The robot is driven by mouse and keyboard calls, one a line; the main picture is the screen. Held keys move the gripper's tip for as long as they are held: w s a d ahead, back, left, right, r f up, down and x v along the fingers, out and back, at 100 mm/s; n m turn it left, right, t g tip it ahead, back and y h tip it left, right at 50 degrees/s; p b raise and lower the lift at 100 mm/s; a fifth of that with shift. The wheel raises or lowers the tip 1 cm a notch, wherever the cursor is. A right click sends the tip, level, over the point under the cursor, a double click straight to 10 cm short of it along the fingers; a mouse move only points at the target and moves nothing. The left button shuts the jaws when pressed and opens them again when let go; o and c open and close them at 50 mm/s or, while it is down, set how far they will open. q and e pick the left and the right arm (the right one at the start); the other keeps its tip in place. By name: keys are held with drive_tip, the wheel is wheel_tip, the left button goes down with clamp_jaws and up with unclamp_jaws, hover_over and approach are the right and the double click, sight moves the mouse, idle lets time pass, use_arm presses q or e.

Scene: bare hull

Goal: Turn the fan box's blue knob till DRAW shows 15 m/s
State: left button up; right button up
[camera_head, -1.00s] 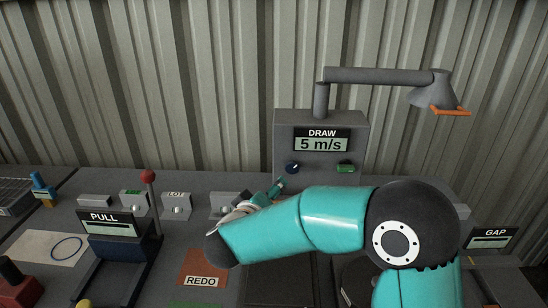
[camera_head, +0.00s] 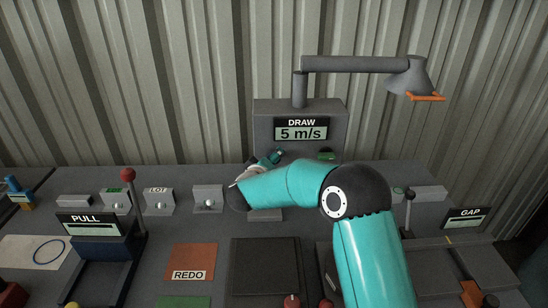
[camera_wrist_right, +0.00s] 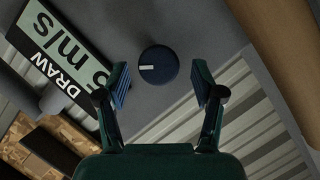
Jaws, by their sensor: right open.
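The grey fan box (camera_head: 263,132) stands at the back of the bench. Its DRAW display (camera_head: 301,130) reads 5 m/s. The display also shows, tilted, at the left of the right wrist view (camera_wrist_right: 62,62). My right gripper (camera_head: 277,155) is at the lower left of the box front and covers the knob in the head view. In the right wrist view the round dark blue knob (camera_wrist_right: 158,66), with a white mark pointing left, appears between the open fingers. Gaps show on both sides of it. I cannot tell how deep the fingers reach. My left gripper is out of view.
A green button (camera_head: 326,156) is on the box, right of my gripper. A grey pipe with a hood (camera_head: 408,76) rises above. The PULL unit (camera_head: 92,224) with its red-topped lever stands left, the GAP unit (camera_head: 465,217) right. The REDO plate (camera_head: 189,262) lies in front.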

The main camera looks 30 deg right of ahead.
drive_tip(key=shift+x, duration=0.8)
drive_tip(key=shift+c, duration=0.4)
drive_tip(key=c, duration=1)
